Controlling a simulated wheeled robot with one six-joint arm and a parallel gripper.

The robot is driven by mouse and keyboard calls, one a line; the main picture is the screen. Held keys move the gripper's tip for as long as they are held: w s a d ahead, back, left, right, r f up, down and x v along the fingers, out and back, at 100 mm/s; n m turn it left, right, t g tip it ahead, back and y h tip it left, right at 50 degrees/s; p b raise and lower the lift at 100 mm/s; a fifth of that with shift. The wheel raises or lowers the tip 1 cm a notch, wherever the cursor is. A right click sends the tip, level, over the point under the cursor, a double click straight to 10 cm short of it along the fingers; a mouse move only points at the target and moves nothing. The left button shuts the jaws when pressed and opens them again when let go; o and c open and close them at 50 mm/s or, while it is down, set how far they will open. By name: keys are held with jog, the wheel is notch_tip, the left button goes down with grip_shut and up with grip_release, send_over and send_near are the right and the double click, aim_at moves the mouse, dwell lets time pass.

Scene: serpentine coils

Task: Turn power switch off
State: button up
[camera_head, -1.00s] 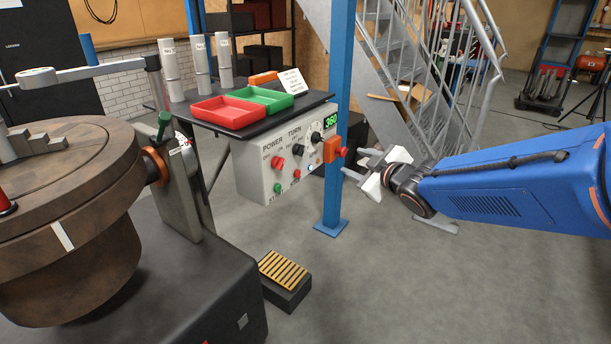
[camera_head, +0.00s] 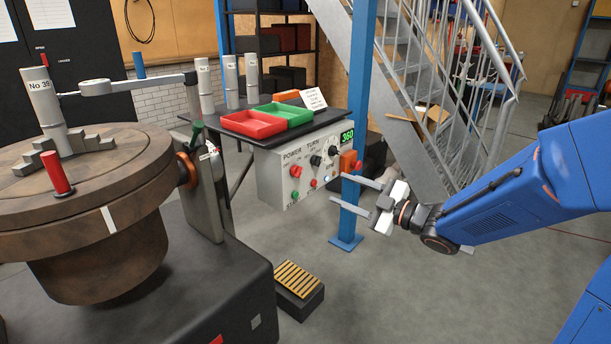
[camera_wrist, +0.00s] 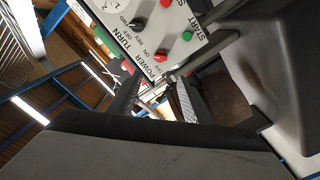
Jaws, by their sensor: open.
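The power switch is a red knob (camera_head: 296,171) under the POWER label on the grey control box (camera_head: 272,181). It also shows in the wrist view (camera_wrist: 160,55), with an ON label beside it. I cannot clearly tell which way it points. My gripper (camera_head: 334,186) is open and empty, to the right of the box, its fingers pointing left towards it. In the wrist view my gripper's fingers (camera_wrist: 157,84) reach towards the POWER side of the panel, apart from the knob.
A black TURN knob (camera_head: 315,160), a green button (camera_head: 294,195) and a red button (camera_head: 313,183) sit near the switch. An orange box with a red button (camera_head: 353,163) is on the blue post (camera_head: 359,100), close to my gripper. A round turntable (camera_head: 90,190) stands left.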

aim_at(300, 172)
jog(key=x, duration=1.4)
jog(key=shift+w+a, duration=0.1)
jog(key=shift+a, duration=0.05)
jog(key=c, duration=1.1)
